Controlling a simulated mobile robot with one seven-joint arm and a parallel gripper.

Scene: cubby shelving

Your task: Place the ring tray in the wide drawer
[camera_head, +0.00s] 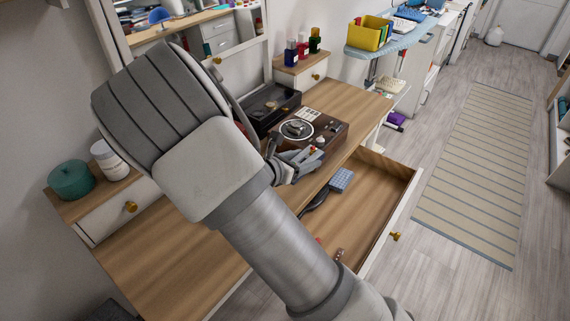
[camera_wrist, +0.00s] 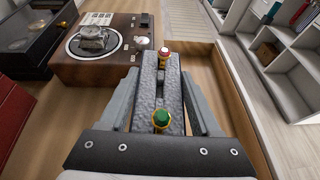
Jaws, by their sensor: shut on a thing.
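The ring tray is a narrow grey block with a red-topped ring and a green-topped ring on it. In the wrist view the ring tray (camera_wrist: 174,95) lies lengthwise between the fingers of my gripper (camera_wrist: 162,88), which is shut on it. In the head view my gripper (camera_head: 288,168) and the ring tray (camera_head: 304,157) are beside the record-player box, near the dresser's front edge. The wide drawer (camera_head: 390,178) is pulled open below, to the right of my gripper; my arm hides part of it. In the wrist view the drawer's wall (camera_wrist: 243,105) shows at right.
The wide drawer holds a blue item (camera_head: 341,180) and a dark brush-like item (camera_head: 316,199), with bare floor beyond. A brown record-player box (camera_head: 325,125) and a black case (camera_head: 268,104) stand on the dresser top (camera_head: 350,100). Small bottles (camera_head: 302,46) stand on the raised side.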

